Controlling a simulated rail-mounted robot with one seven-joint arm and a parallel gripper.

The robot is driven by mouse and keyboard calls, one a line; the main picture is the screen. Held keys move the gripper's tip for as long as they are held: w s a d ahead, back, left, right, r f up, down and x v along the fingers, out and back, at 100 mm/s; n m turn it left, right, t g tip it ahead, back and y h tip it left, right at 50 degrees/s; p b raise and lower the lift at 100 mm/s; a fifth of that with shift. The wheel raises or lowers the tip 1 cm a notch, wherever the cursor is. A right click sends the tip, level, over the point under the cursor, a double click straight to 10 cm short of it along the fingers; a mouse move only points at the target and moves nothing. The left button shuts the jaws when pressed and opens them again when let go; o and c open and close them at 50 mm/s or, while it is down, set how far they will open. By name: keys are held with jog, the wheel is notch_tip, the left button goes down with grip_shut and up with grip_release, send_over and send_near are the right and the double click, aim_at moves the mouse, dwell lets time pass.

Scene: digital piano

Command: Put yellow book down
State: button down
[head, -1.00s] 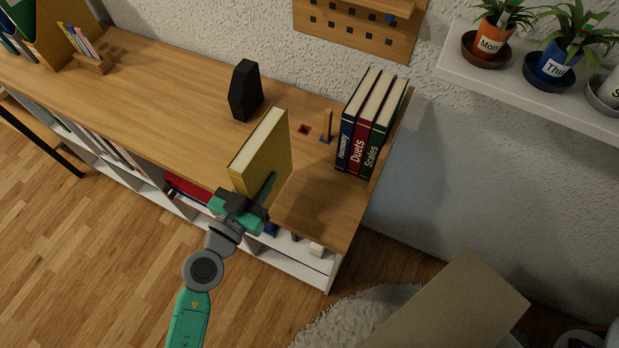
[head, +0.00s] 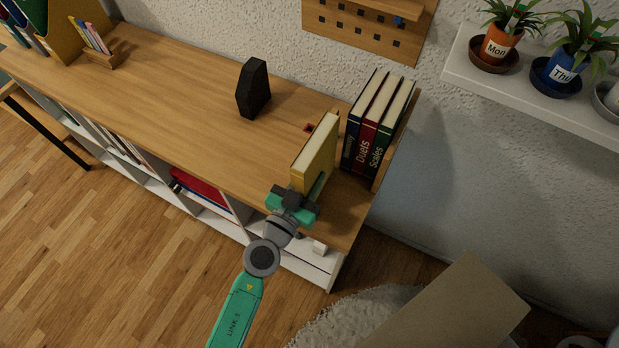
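The yellow book (head: 316,158) stands upright near the right end of the wooden shelf top, its pale page edge facing up. My gripper (head: 297,200) is at the book's near end, with its fingers around the book, shut on it. The book is just left of a row of upright books: a blue one (head: 353,135), the red "Duets" (head: 366,150) and the green "Scales" (head: 378,155). A narrow gap shows between the yellow and blue books. I cannot tell whether the yellow book's bottom touches the wood.
A black hexagonal speaker (head: 253,88) stands left of the book. A small red mark (head: 308,128) lies behind it. A wooden end panel (head: 396,140) bounds the row on the right. A white wall shelf (head: 520,90) holds potted plants.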

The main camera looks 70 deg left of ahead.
jog(key=shift+f, duration=0.15)
jog(key=c, duration=1.1)
grip_release()
jog(key=b+v, duration=0.1)
jog(key=v, duration=0.3)
jog(key=b+v, duration=0.2)
jog(key=v, duration=0.2)
jog(key=b+v, duration=0.1)
jog(key=v, duration=0.3)
jog(key=shift+r, duration=0.25)
